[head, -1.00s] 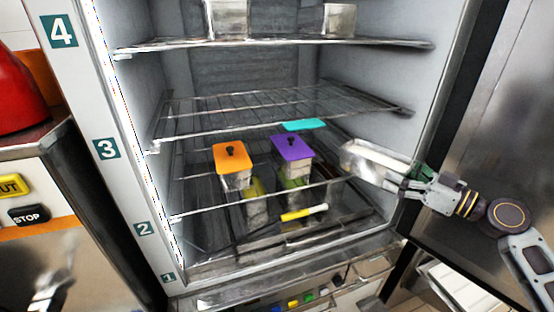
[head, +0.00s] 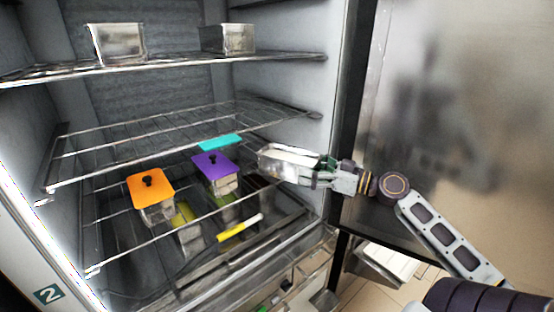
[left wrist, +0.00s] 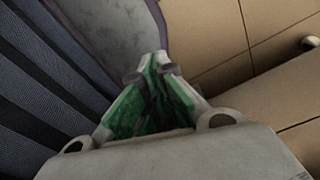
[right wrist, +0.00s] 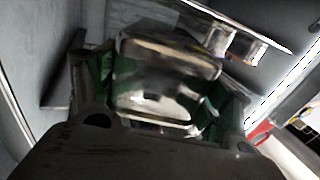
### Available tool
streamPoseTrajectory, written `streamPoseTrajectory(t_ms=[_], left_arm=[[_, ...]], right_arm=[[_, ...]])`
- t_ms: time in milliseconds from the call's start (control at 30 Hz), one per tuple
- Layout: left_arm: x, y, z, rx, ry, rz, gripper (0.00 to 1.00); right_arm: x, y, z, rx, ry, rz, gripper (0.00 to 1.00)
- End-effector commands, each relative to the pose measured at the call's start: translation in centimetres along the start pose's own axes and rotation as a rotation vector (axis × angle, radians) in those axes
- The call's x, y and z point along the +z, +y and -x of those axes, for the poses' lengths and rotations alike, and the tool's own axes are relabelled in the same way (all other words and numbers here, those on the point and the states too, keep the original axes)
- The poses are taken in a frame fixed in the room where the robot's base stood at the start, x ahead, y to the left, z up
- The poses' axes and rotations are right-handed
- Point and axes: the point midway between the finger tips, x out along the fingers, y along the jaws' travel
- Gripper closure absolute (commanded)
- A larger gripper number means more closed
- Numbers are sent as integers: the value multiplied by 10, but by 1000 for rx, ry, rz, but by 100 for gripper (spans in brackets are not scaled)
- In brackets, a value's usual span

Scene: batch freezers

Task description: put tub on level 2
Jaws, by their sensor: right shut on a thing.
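The metal tub (head: 288,162) is held in my right gripper (head: 314,172), at the right side of the open freezer cabinet in the head view. It also fills the middle of the right wrist view (right wrist: 165,82), between the two green-padded fingers. The level 2 wire shelf (head: 122,255) is low in the cabinet, above the "2" label (head: 47,294). The tub is right of the lidded tubs there; whether it touches the shelf, I cannot tell. My left gripper (left wrist: 153,68) shows only in the left wrist view, its fingertips together and nothing visible between them.
An orange-lidded tub (head: 151,188) and a purple-lidded tub (head: 214,166) stand in the lower cabinet, with a teal lid (head: 220,142) behind. Yellow- and green-lidded tubs sit below. A wire shelf (head: 110,174) is above; the open door (head: 440,110) is at right.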

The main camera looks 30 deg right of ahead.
Motion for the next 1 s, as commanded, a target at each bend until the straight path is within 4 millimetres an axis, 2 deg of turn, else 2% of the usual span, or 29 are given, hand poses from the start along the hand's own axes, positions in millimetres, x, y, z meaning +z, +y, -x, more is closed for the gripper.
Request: streamPoseTrajectory(t_ms=[1000], left_arm=[[-2,-1,16,-1,1,1,100]], right_arm=[[-4,33,-80,-1,4,3,68]])
